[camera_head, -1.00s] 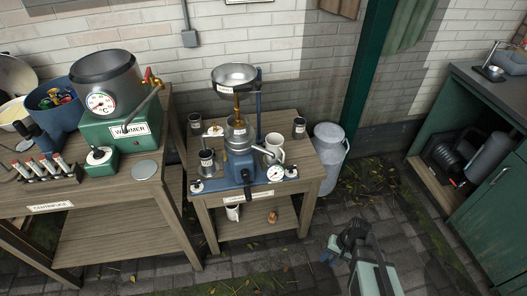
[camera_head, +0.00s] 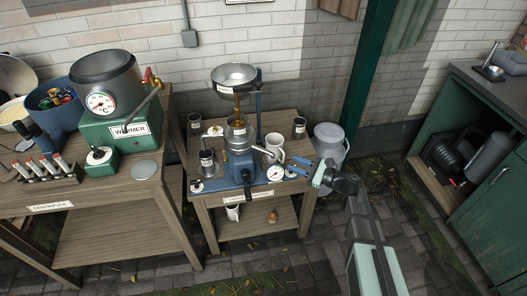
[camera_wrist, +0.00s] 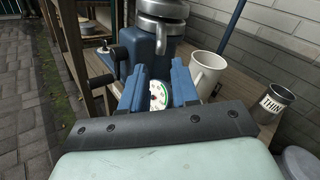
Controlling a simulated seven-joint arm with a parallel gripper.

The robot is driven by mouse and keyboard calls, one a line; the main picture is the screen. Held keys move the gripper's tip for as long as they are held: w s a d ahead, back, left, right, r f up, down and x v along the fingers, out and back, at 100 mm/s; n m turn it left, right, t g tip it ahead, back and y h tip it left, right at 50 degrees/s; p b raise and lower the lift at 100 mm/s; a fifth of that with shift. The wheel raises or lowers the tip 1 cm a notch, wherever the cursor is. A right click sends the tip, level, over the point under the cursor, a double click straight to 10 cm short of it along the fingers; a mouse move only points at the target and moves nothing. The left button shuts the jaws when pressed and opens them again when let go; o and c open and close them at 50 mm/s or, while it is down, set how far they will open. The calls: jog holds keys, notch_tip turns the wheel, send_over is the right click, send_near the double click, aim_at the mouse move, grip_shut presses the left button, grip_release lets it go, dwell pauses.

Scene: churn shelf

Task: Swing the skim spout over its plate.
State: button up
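The blue separator (camera_head: 240,166) stands on a small wooden table, with a steel bowl (camera_head: 234,76) above it. A short silver spout (camera_head: 264,152) points right from its body, towards a white mug (camera_head: 275,146). I cannot tell whether this is the skim spout, or which plate is its own. My gripper (camera_head: 303,169) is at the table's right end, right of the round gauge (camera_head: 275,174). In the wrist view its two blue fingers (camera_wrist: 161,86) are apart and empty, with the gauge (camera_wrist: 158,96) showing between them and the separator (camera_wrist: 148,52) beyond.
A dark crank (camera_head: 248,190) hangs at the separator's front. A steel cup marked THIN (camera_wrist: 274,102) stands at the right in the wrist view. The warmer (camera_head: 122,130) is on the left bench.

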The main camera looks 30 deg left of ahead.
aim_at(270, 154)
jog(key=a+m, duration=0.1)
jog(key=a, duration=0.3)
jog(key=a+m, duration=0.1)
jog(key=a, duration=0.4)
jog(key=s+a, duration=0.1)
jog(key=a, duration=0.3)
jog(key=shift+a+r+m, duration=0.15)
jog(key=shift+a+m, duration=0.25)
jog(key=shift+c, duration=0.4)
grip_shut()
